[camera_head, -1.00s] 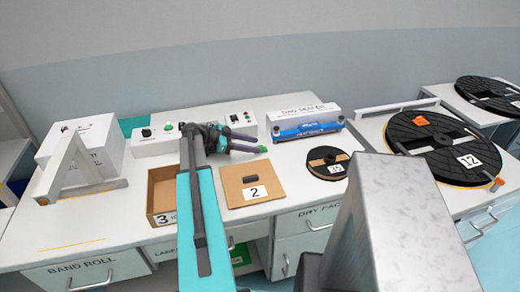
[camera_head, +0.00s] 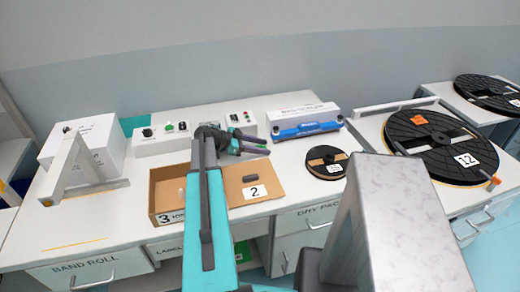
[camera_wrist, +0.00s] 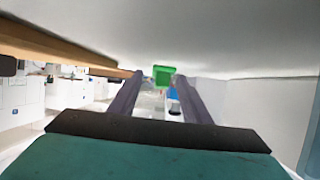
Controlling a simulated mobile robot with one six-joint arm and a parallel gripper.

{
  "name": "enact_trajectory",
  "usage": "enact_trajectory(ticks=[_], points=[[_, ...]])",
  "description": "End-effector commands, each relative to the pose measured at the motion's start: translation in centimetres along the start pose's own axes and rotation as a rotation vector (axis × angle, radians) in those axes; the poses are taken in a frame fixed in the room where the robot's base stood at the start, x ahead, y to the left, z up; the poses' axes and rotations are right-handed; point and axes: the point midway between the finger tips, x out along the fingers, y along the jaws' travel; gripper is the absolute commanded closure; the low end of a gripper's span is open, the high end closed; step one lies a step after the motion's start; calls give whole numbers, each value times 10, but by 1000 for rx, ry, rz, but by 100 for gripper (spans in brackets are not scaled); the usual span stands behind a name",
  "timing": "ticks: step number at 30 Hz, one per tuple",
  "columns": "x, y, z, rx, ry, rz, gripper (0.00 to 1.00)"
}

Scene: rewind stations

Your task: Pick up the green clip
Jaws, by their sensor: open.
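The green clip (camera_wrist: 162,75) shows in the wrist view as a small bright green block against the pale worktop. It lies between the tips of my two dark fingers, or just beyond them, with a small gap visible on its left. My gripper (camera_head: 267,146) is open, with its fingers pointing right and held low over the worktop in the head view.
A small reel (camera_head: 328,152) lies to the right, a blue sealer (camera_head: 305,130) behind. Control boxes (camera_head: 160,143) stand behind left.

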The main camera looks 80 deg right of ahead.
Motion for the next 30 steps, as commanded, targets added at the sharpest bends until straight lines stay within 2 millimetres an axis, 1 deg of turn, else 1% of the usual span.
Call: enact_trajectory(ticks=[1,5,6,9,22,30], points=[[0,0,0,0,0,0,56],[0,0,0,0,0,0,78],[0,0,0,0,0,0,85],[0,0,0,0,0,0,100],[-2,0,-3,1,0,-1,100],[-8,0,-18,2,0,-2,100]])
